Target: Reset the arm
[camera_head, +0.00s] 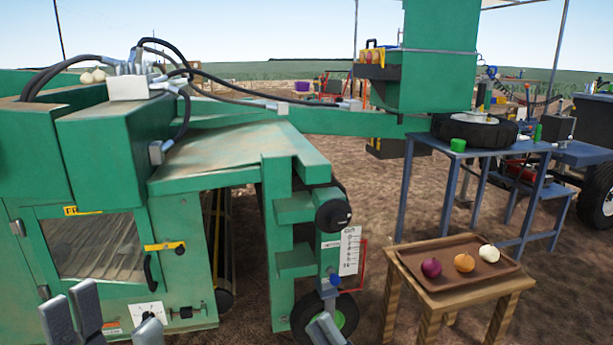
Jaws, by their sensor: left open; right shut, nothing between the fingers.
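My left gripper (112,322) shows at the bottom left edge, with its grey fingers spread apart and nothing between them. It is in front of the lower part of the green machine (85,150). My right gripper (326,329) shows at the bottom middle, its fingers shut and empty. It appears in front of the machine's small wheel (346,317) and left of the wooden table. Only the finger ends of both grippers are in view. The arms behind them are cut off by the frame's lower edge.
A wooden table (450,298) at the lower right bears a brown tray (409,257) with a purple onion (431,267), an orange onion (464,262) and a white onion (488,253). A blue table (480,155) stands behind it. Bare soil lies between machine and tables.

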